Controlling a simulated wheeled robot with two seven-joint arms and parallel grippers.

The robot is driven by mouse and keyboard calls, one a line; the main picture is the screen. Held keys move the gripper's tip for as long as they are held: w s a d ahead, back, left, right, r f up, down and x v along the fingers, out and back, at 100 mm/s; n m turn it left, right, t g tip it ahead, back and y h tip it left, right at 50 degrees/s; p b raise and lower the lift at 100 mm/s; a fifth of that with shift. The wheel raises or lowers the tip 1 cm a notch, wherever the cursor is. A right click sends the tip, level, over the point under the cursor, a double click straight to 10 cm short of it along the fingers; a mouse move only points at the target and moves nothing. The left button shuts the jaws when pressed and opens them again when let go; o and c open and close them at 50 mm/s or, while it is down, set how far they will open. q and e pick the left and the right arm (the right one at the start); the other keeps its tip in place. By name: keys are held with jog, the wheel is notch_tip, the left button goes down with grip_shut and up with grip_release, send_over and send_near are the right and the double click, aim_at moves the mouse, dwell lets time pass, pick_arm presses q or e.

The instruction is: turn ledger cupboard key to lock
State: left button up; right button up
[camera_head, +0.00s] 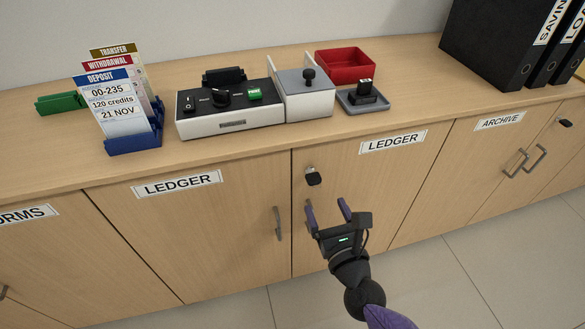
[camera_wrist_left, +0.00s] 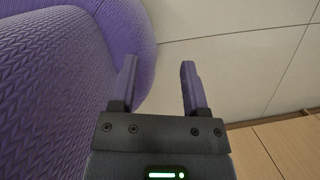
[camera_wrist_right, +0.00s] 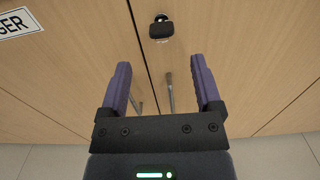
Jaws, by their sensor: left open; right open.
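The ledger cupboard key (camera_head: 313,177) has a black head and sits in a silver lock near the top left of the right LEDGER door (camera_head: 370,190). It also shows at the top of the right wrist view (camera_wrist_right: 161,28). My right gripper (camera_head: 326,212) is open and empty, just below and in front of the key, not touching it. Its purple fingers point up toward the door. My left gripper (camera_wrist_left: 158,85) is open and empty in the left wrist view, over the floor beside my own purple body. It is out of the head view.
Door handles (camera_head: 278,223) stand out below the counter, one close to my right gripper. Another key (camera_head: 565,122) is in the ARCHIVE cupboard (camera_head: 500,150). On the counter are a slip holder (camera_head: 134,142), a switch box (camera_head: 230,122), a red tray (camera_head: 345,66) and black binders (camera_head: 495,50).

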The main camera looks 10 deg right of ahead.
aim_at(316, 184)
jog(key=w+b, duration=0.1)
jog(key=w, duration=0.7)
jog(key=shift+b, duration=0.4)
jog(key=shift+w, duration=0.4)
jog(key=shift+r, duration=0.1)
jog(key=shift+c, duration=0.4)
jog(key=c, duration=0.7)
grip_shut()
pick_arm(q)
jog(key=shift+s+d+f, duration=0.15)
jog(key=shift+s+f, duration=0.6)
jog(key=shift+s, duration=0.15)
